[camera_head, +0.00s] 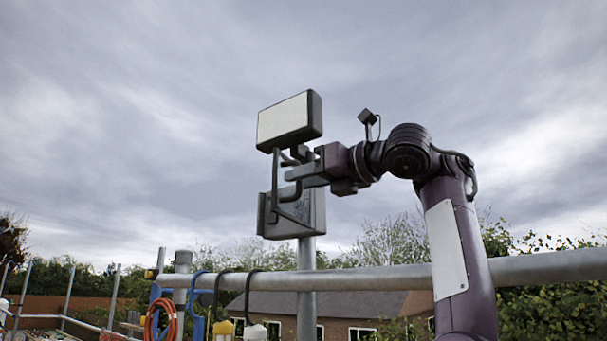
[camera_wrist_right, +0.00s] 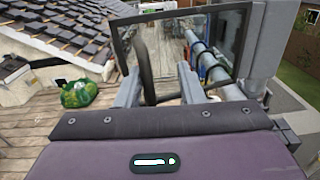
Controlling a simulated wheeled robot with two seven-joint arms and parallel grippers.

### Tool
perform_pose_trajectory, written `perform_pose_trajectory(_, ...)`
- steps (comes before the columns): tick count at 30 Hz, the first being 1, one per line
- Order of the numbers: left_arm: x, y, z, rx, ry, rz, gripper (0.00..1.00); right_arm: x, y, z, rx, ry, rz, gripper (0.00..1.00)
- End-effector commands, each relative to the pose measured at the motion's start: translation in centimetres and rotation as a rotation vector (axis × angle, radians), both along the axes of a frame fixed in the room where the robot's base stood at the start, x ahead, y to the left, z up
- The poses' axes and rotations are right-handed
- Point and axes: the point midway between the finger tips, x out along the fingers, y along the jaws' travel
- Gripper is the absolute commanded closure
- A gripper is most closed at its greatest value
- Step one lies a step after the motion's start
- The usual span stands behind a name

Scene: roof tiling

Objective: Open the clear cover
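The clear cover (camera_wrist_right: 215,45) is a see-through pane in a dark frame, standing right in front of my right gripper in the right wrist view. A dark curved handle (camera_wrist_right: 144,65) rises between the fingers, nearer the left one. My right gripper (camera_wrist_right: 160,88) has its fingers apart; I cannot tell whether either touches the handle. In the head view, my right gripper (camera_head: 290,180) is at the grey box (camera_head: 316,212) on the pole. The cover's dark frame (camera_head: 275,175) looks angled away from the box, partly hidden by the gripper. My left gripper is out of view.
A white-faced panel (camera_head: 284,121) sits just above the gripper. A horizontal rail (camera_head: 380,279) crosses below, with orange hose (camera_head: 160,318) and hooks at left. The pole (camera_head: 306,290) carries the box. The wrist view shows roof tiles (camera_wrist_right: 55,25) and a green bag (camera_wrist_right: 80,94).

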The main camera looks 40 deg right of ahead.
Motion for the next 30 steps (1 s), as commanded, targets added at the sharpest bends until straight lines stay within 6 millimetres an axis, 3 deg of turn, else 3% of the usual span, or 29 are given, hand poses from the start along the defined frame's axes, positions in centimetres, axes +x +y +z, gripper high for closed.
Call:
perform_pose_trajectory(14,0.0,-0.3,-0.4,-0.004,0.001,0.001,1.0,-0.2,0.1,-0.3,-0.005,0.005,0.001,0.68)
perform_pose_trajectory(24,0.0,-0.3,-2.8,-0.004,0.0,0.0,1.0,-5.0,-0.6,-0.5,-0.005,0.003,0.001,0.68)
perform_pose_trajectory(30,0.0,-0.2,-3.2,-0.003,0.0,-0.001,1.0,-7.1,-0.9,-0.3,-0.005,0.005,0.0,0.68)
